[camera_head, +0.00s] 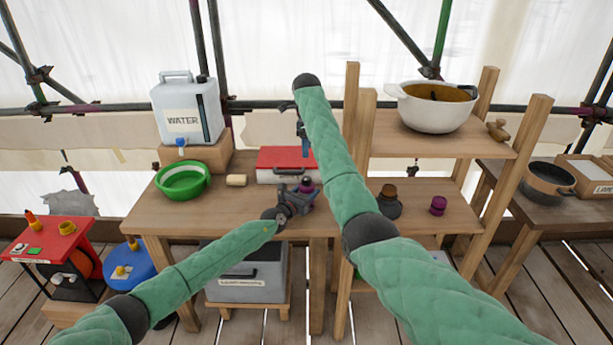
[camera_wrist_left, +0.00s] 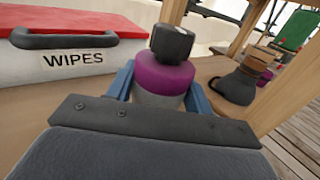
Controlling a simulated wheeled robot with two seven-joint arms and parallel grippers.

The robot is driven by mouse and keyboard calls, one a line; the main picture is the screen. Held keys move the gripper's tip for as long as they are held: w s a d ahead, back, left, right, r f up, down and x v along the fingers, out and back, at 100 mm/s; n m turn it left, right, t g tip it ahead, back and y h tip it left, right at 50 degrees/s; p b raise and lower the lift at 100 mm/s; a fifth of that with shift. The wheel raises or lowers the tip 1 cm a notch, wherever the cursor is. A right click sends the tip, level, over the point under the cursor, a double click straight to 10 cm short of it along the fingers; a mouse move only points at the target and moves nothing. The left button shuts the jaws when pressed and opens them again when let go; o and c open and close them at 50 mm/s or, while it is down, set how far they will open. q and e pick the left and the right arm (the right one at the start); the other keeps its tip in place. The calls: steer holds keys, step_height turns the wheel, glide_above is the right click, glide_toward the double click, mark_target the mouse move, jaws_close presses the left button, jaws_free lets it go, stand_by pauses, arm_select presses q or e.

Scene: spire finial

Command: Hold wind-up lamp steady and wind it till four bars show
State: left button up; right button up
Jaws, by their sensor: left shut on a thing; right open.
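The wind-up lamp (camera_wrist_left: 163,78), as I take it, has a grey body, a purple band and a dark block on top. It stands upright at the table's front right. My left gripper (camera_head: 300,196) is shut on it, with a blue finger on either side in the left wrist view (camera_wrist_left: 160,90). In the head view only the lamp's purple part (camera_head: 306,184) shows clearly. My right gripper (camera_head: 304,140) is open and empty, pointing down above and behind the lamp, partly hidden by its own arm. No bars are readable.
A red-lidded wipes box (camera_head: 284,160) stands just behind the lamp. A green bowl (camera_head: 182,180) and a water container (camera_head: 187,110) are further left. A wooden shelf (camera_head: 445,145) with a white pot (camera_head: 434,110) stands right. The table's front left is clear.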

mark_target(307, 178)
step_height(307, 178, down, 12)
steer(key=shift+s+a+f+m, duration=0.1)
steer(key=shift+m, duration=0.9)
steer(key=c, duration=1)
steer(key=shift+n, duration=0.4)
